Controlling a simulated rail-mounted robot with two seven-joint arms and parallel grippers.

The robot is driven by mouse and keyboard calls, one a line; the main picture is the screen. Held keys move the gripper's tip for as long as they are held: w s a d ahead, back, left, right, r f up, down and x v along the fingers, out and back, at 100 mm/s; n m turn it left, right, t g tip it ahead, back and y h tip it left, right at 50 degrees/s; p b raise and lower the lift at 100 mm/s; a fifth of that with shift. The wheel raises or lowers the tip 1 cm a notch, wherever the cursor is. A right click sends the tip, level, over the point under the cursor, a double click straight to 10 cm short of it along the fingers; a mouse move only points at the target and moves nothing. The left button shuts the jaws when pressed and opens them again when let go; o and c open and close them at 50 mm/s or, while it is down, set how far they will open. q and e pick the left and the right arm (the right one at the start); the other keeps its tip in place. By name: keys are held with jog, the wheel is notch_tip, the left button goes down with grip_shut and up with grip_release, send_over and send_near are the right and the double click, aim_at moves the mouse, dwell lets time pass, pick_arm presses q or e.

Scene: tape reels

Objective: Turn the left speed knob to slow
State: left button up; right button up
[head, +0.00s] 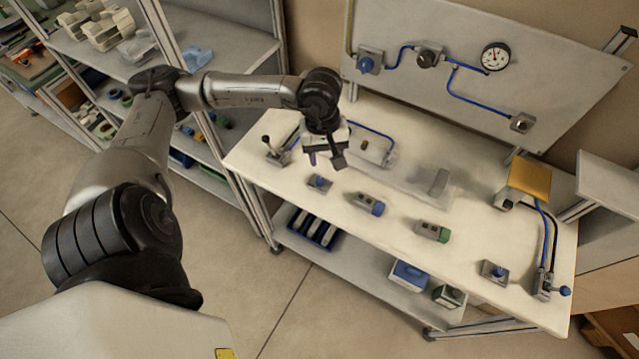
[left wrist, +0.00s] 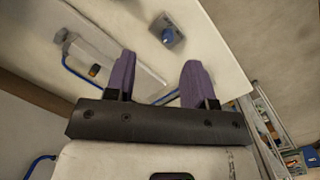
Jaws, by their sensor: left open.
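The left speed knob (head: 320,182), a blue knob on a small grey box, sits near the front left of the white workbench. In the left wrist view a blue knob on a grey plate, apparently the same left speed knob (left wrist: 168,36), shows beyond my fingers. My left gripper (head: 325,160) is above the bench, just behind the knob in the head view, and does not touch it. Its purple fingers (left wrist: 158,80) are apart with nothing between them. The knob's pointer and any scale are too small to read. My right gripper is out of view.
A lever box (head: 275,150) stands left of the knob. Two grey boxes, one with a blue end (head: 368,204) and one with a green end (head: 433,231), lie to the right. Another blue-knobbed box (head: 494,271) is farther right. A panel with a gauge (head: 495,57) stands behind.

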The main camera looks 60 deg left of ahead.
aim_at(319, 179)
pick_arm(q)
jog(key=shift+y, duration=0.8)
jog(key=a+f, duration=0.1)
jog(key=f, duration=0.3)
jog(key=a+f, duration=0.1)
jog(key=f, duration=0.4)
jog(key=f+b, duration=0.1)
jog(key=f, duration=0.3)
jog(key=shift+s+a+f, duration=0.1)
jog(key=shift+a+f, duration=0.25)
jog(key=shift+a, duration=0.05)
grip_shut()
